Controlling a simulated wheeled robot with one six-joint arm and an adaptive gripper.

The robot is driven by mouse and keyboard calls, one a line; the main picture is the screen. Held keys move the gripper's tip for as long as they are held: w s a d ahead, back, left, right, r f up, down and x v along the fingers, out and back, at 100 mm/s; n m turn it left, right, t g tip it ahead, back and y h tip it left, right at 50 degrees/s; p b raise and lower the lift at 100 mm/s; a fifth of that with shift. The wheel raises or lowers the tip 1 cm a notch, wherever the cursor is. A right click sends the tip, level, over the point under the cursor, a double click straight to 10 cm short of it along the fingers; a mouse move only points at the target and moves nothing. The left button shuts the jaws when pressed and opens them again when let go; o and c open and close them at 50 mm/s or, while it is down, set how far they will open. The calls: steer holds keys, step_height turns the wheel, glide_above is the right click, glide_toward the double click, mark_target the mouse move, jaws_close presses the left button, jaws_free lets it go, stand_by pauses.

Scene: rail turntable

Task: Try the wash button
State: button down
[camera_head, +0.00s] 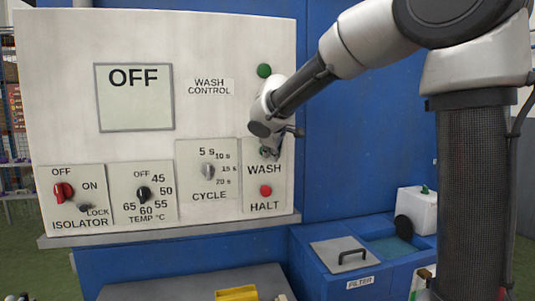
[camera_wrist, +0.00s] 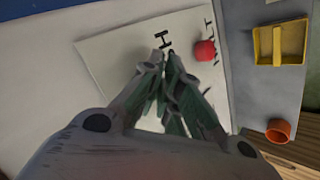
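The green wash button (camera_head: 263,151) sits above the word WASH on the white control panel (camera_head: 50,100), partly covered by my gripper (camera_head: 272,154). My gripper's fingertips are at or very near the button; I cannot tell whether they touch it. In the wrist view, my gripper (camera_wrist: 165,58) points at the panel with its fingers together and nothing visible between them. The wash button is hidden there behind the fingers. The red halt button (camera_head: 265,190) is just below WASH and also shows in the wrist view (camera_wrist: 205,50). The display (camera_head: 135,105) reads OFF.
A red isolator knob (camera_head: 63,191), a black temperature knob (camera_head: 143,194) and a grey cycle knob (camera_head: 208,171) are left of the buttons. A green round part (camera_head: 264,71) is above. A yellow tray (camera_head: 236,294) and a filter box (camera_head: 352,255) are below.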

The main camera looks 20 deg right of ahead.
steer(key=shift+w+a, duration=0.15)
steer(key=shift+w, duration=0.25)
steer(key=shift+s+r, duration=0.1)
steer(key=shift+s, duration=0.25)
steer(key=s, duration=0.6)
stand_by(0.3)
steer(key=shift+f, duration=0.2)
stand_by(0.3)
